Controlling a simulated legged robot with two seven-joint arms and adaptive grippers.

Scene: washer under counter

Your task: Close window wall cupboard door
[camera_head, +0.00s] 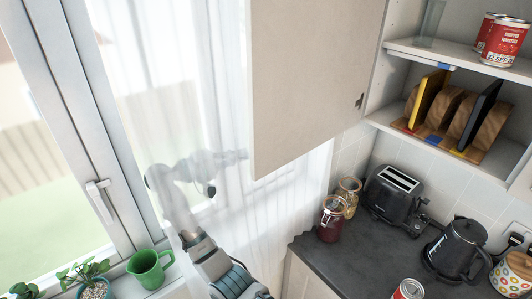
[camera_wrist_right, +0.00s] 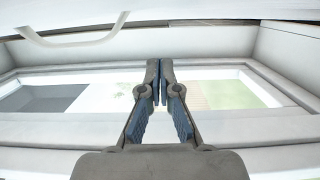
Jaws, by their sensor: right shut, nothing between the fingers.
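The wall cupboard door (camera_head: 308,85) is a pale beige panel in the head view. It stands open at the left of the cupboard (camera_head: 385,65), whose shelves are exposed. A small dark latch or hinge part (camera_head: 360,100) shows near its right edge. My right gripper (camera_head: 240,155) is left of the door's lower left corner, pointing right. It looks pale through the sheer curtain, and I cannot tell whether it touches the door. In the right wrist view the gripper (camera_wrist_right: 160,66) is shut and empty, with a window frame behind it. My left gripper is not in view.
A window (camera_head: 70,130) with a white handle is at left. A green mug (camera_head: 150,268) and plant (camera_head: 88,280) stand on the sill. The sheer curtain (camera_head: 225,95) hangs around my arm. Jars (camera_head: 331,215), a toaster (camera_head: 395,192) and a kettle (camera_head: 457,247) occupy the counter.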

